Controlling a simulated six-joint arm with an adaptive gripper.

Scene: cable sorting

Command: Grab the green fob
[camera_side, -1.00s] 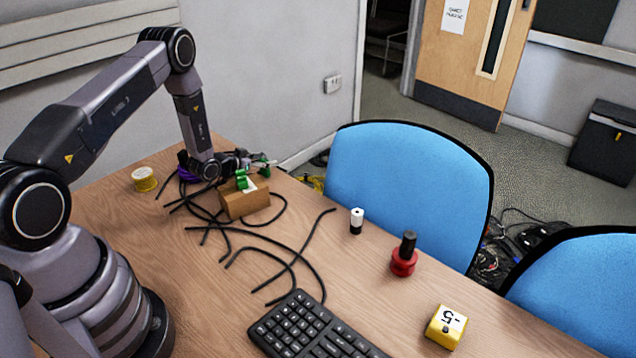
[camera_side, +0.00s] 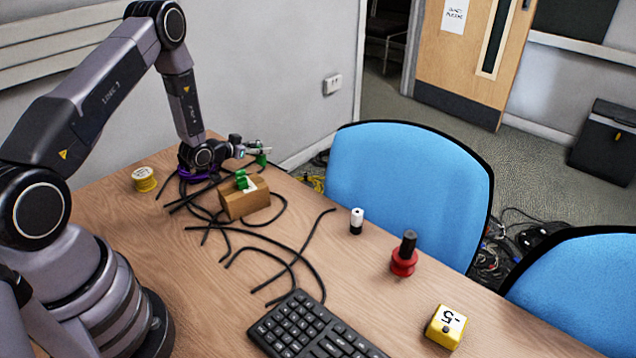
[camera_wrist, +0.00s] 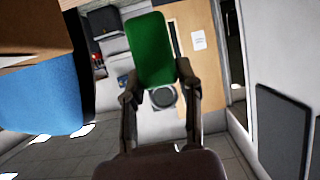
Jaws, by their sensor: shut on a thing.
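My gripper (camera_side: 257,150) is at the far left part of the desk, pointing right in the side view, up and behind a wooden block. It is shut on a green fob (camera_side: 261,159). In the wrist view the green fob (camera_wrist: 151,50) is a flat, rounded green slab between the two fingertips (camera_wrist: 158,82). A second green piece (camera_side: 241,180) with a white part sits on top of the wooden block (camera_side: 243,201).
Black cables (camera_side: 290,250) lie loose across the desk. A yellow spool (camera_side: 144,179), a purple coil (camera_side: 190,174), a white-and-black cylinder (camera_side: 356,221), a red-and-black item (camera_side: 404,255), a yellow box (camera_side: 446,326) and a keyboard (camera_side: 312,329) stand around. Blue chairs (camera_side: 410,185) line the far edge.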

